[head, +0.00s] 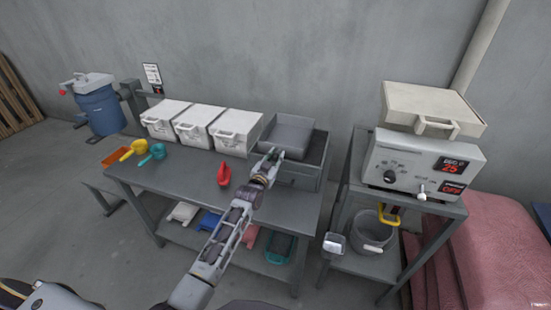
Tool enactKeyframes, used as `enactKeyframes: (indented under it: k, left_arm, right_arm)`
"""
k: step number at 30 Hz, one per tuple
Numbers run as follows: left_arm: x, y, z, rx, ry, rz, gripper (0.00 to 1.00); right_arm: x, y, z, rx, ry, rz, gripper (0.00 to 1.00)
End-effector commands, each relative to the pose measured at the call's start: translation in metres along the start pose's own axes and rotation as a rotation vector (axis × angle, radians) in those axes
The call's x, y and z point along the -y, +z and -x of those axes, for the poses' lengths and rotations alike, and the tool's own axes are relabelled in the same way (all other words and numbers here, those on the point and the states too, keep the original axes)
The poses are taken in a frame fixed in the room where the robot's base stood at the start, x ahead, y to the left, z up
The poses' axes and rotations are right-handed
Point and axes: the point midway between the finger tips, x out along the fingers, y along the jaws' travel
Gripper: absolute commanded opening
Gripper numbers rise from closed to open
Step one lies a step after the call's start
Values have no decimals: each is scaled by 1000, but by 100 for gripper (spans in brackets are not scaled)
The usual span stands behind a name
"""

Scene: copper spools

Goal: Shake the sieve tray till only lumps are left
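A grey rectangular sieve tray (289,131) sits in the top of a dark grey bin (318,150) at the right end of the workbench. The tray's inside looks grey and plain; whether it holds powder or lumps is too small to tell. My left gripper (272,155) is at the tray's near edge, at its front left side. The fingers are small here, so I cannot tell whether they are closed on the rim or only beside it. My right gripper is not in view.
Three white lidded boxes (193,125) line the bench's back. A red scoop (224,174), yellow scoop (134,150) and teal scoop (153,154) lie on it. A control box (424,165) stands on a stand to the right, above a grey bucket (371,232).

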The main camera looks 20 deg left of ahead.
Motion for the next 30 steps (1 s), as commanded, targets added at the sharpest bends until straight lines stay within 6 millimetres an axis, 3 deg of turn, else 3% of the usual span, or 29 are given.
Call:
enactKeyframes:
  k: [1,5,14,30]
  left_arm:
    - [0,0,0,0,0,0,16]
    - [0,0,0,0,0,0,0]
    - [-3,0,0,0,0,1,0]
    - [-41,-6,-3,1,1,2,0]
  right_arm:
    - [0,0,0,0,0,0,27]
    - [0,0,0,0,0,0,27]
    - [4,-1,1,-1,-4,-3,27]
    - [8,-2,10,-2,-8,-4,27]
